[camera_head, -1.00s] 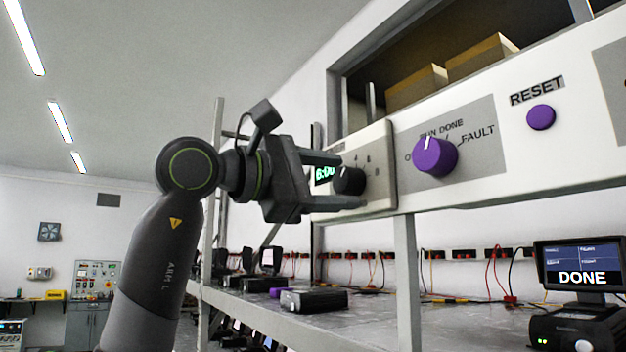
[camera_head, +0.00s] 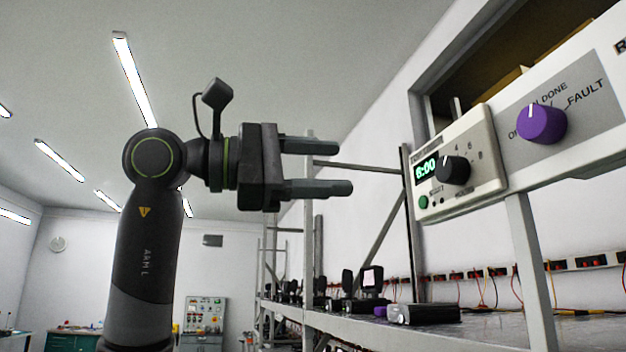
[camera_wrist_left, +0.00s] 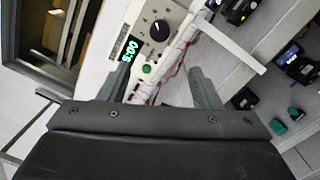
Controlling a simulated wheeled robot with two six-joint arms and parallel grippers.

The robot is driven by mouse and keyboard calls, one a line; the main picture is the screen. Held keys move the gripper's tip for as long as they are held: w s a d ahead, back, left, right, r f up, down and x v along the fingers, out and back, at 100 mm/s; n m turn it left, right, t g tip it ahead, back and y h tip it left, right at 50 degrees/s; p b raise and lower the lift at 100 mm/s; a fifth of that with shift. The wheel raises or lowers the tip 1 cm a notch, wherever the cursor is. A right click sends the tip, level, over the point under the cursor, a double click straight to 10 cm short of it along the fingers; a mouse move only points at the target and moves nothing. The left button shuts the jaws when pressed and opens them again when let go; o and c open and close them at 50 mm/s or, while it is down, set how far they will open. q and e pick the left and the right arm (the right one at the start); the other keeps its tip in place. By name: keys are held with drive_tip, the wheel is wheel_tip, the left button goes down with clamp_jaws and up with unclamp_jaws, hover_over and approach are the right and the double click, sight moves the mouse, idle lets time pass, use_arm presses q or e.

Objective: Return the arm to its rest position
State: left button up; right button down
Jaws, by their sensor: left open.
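My left arm (camera_head: 148,250) rises from the lower left in the head view. Its gripper (camera_head: 345,168) is level, points right and is open, with nothing between the fingers. My right gripper is not in view.
A purple selector knob (camera_head: 541,123) sits on the white panel right of the timer box. Below is a rack shelf (camera_head: 350,322) with several small devices and red cables. A grey rack post (camera_head: 308,235) stands behind the gripper. The space left of the arm looks free.

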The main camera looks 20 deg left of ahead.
use_arm(q)
drive_tip(key=shift+s+a, duration=0.35)
drive_tip(key=shift+a, duration=0.2)
